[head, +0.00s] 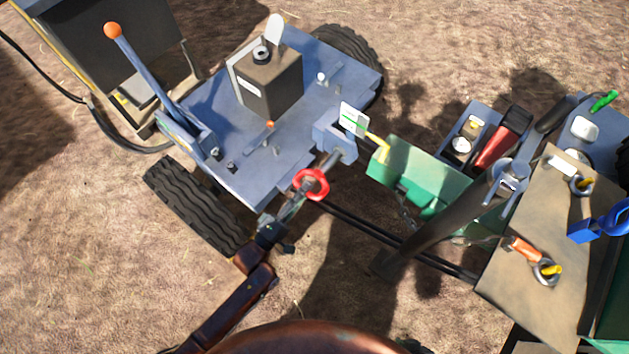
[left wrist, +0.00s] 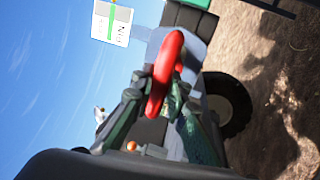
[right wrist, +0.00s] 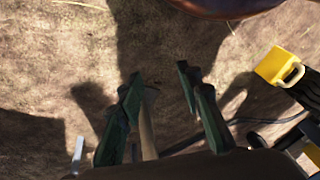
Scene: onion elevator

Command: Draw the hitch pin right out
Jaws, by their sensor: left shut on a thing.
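The hitch pin shows as a red ring handle (head: 311,184) at the front edge of the blue-grey wheeled cart, near the hitch bar. My left gripper (head: 295,203) is shut on the ring, reaching it from below in the head view. In the left wrist view the red ring (left wrist: 166,70) stands up between the fingers (left wrist: 165,100). The pin's shank is not clearly visible, so I cannot tell how deep it sits. My right gripper (right wrist: 162,88) is open and empty above bare ground in the right wrist view.
The blue-grey cart (head: 225,163) carries a dark box (head: 267,80) and an orange-knobbed lever (head: 140,70). A white tag (head: 354,119) and a green box (head: 415,178) stand right of the ring. A tan panel (head: 520,275) with several pins is farther right. Bare ground lies below.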

